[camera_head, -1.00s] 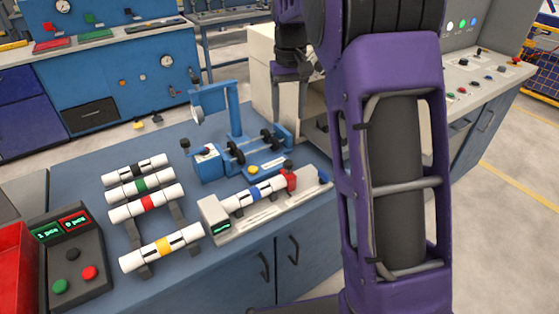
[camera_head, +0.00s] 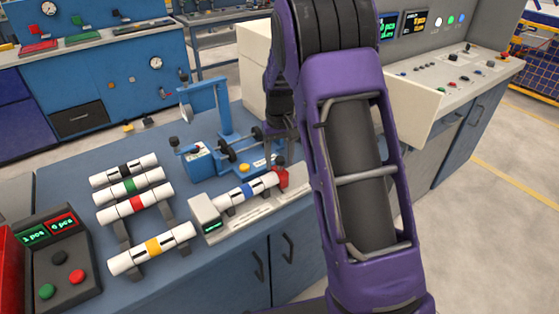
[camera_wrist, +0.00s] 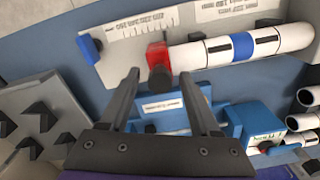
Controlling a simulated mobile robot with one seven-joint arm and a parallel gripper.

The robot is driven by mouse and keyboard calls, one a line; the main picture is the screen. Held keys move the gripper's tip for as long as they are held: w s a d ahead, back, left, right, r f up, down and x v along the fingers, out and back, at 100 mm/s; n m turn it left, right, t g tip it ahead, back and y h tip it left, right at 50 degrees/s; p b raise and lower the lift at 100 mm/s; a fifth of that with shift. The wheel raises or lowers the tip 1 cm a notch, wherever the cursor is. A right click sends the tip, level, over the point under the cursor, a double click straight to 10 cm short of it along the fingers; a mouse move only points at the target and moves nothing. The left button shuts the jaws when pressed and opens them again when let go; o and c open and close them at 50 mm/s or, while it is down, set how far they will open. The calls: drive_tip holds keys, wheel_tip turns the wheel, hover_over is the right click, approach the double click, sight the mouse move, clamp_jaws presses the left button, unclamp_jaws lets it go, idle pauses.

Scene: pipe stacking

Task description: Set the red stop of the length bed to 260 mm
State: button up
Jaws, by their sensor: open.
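The length bed (camera_head: 240,213) is a light grey rail with a printed scale and a dark display at its left end. It also shows at the top of the wrist view (camera_wrist: 137,37). The red stop (camera_head: 282,178) sits near the bed's right end, beside the end of a white pipe with a blue band (camera_head: 248,189) lying in the bed. In the wrist view the red stop (camera_wrist: 156,57) has a dark round knob facing my gripper. My gripper (camera_wrist: 160,78) is open and empty, its fingertips close to the knob. Contact cannot be told. The display reading is too small to read.
A blue fixture with black rollers (camera_head: 228,150) stands just behind the bed. Several banded white pipes (camera_head: 135,205) lie on a rack to the left. A button box (camera_head: 60,260) and a red bin (camera_head: 10,275) are at the far left. A control console (camera_head: 450,85) stands right.

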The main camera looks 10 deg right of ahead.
drive_tip(key=shift+f, duration=0.2)
drive_tip(key=shift+c, duration=0.2)
clamp_jaws()
drive_tip(key=shift+r, duration=0.1)
idle(1.0)
